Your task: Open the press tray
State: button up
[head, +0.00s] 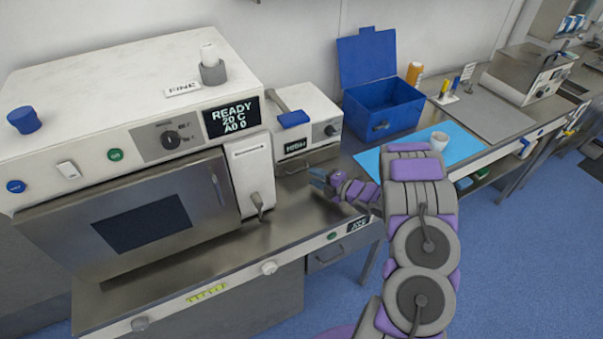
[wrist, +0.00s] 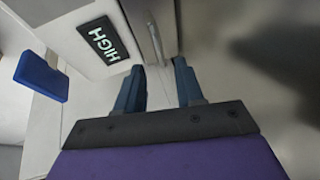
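The press (head: 300,110) is a small white machine with a HIGH display and a blue-tipped lever, right of the large oven-like unit. Its tray front (head: 312,156) is low on the machine, and I see no clear gap showing it pulled out. In the wrist view a thin metal bar handle (wrist: 154,42) runs beside the HIGH display (wrist: 103,40). My gripper (head: 318,178) is in front of the press, just above the steel counter. In the wrist view my gripper (wrist: 160,75) is open, with the handle's end ahead between the two blue fingertips; contact cannot be told.
The large unit (head: 130,215) with a READY display stands left. A blue open-lidded box (head: 383,105) stands right of the press. A white cup (head: 439,141) is on a light-blue mat (head: 462,148). The steel counter (head: 225,262) in front is mostly clear.

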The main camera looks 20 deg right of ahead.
jog(key=x, duration=0.6)
jog(key=shift+a, duration=0.15)
jog(key=shift+w+a, duration=0.3)
jog(key=shift+a, duration=0.05)
jog(key=shift+d+f, duration=0.1)
jog(key=shift+d, duration=0.55)
jog(key=shift+c, duration=1.1)
jog(key=c, duration=0.3)
jog(key=shift+s+a, duration=0.1)
jog(key=shift+a, duration=0.25)
grip_shut()
jog(key=shift+f, duration=0.1)
